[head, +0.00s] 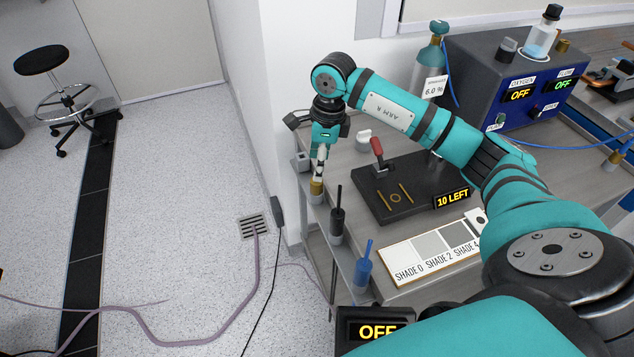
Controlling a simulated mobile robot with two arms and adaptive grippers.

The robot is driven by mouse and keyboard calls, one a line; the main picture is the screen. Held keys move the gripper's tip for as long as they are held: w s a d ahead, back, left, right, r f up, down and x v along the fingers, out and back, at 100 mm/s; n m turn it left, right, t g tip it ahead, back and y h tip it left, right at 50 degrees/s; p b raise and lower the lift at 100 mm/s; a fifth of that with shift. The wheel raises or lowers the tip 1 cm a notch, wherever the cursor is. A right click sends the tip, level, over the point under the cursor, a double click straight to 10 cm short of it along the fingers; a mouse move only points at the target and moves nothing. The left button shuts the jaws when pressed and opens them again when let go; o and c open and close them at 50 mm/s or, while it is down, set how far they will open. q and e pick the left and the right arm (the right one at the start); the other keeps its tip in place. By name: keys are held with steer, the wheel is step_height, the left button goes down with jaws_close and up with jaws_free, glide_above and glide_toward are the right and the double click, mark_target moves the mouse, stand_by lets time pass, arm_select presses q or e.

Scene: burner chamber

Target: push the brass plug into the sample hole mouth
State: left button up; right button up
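My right gripper (321,163) points down at the cart's left edge, near its back corner. A brass piece (316,187), which may be the brass plug, sits directly below the fingertips in line with a row of side holders. The fingers are small and seen edge-on, so I cannot tell whether they grip it. Another small brass fitting (563,46) stands on top of the dark burner box (470,62) at the back right. I cannot make out which opening is the sample hole mouth. My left gripper is out of view.
A dark plate (385,205) with a red-handled lever (377,152), a shade card (430,253) and a teal gas cylinder (428,65) are on the cart. Open floor lies left.

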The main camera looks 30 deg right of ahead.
mark_target(316, 188)
steer(key=shift+a+f, duration=0.15)
steer(key=shift+f, duration=0.9)
steer(key=f+p, duration=0.2)
steer(key=f, duration=0.2)
steer(key=shift+w+f, duration=0.2)
steer(key=shift+f, duration=0.3)
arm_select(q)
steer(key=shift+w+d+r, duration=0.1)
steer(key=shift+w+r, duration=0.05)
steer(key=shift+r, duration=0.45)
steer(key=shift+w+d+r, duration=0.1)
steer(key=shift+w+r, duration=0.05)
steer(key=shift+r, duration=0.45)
arm_select(e)
steer(key=shift+c, duration=0.4)
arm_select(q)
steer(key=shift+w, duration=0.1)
arm_select(e)
jaws_close()
